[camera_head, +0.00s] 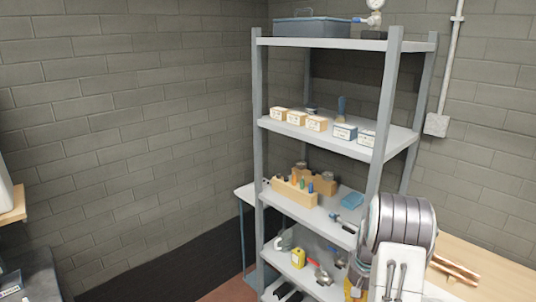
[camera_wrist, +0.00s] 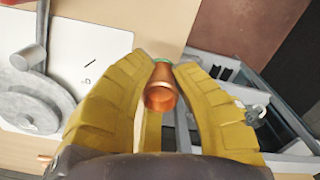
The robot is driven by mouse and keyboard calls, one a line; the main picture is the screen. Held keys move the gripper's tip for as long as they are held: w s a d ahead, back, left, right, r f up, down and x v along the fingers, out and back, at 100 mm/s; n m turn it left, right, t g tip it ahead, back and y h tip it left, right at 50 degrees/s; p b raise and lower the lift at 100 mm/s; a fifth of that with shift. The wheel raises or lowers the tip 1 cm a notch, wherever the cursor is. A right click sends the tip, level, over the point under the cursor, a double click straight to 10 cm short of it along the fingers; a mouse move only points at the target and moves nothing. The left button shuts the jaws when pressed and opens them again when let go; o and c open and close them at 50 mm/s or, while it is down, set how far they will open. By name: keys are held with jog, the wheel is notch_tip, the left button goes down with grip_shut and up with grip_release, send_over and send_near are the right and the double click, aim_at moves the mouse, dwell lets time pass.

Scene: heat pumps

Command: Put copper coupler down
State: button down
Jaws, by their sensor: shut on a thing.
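In the head view my arm stands at the lower right, and the gripper and coupler cannot be made out clearly.
A grey metal shelf rack (camera_head: 259,150) holds small boxes (camera_head: 317,123), a wooden holder (camera_head: 295,190) and a yellow item (camera_head: 298,257). A wooden bench (camera_head: 490,272) with copper pipes (camera_head: 455,266) is at the right. In the wrist view, a white sheet (camera_wrist: 90,65) lies at the left.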

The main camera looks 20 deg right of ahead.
jog(key=w+a+n, duration=0.4)
jog(key=a, duration=1)
jog(key=w+a+f+n, duration=0.1)
jog(key=w+a+n, duration=0.2)
jog(key=a, duration=1)
jog(key=shift+w+a+f+n, duration=0.3)
jog(key=shift+w+a+n, duration=0.1)
jog(key=shift+w, duration=0.5)
jog(key=shift+d, duration=0.15)
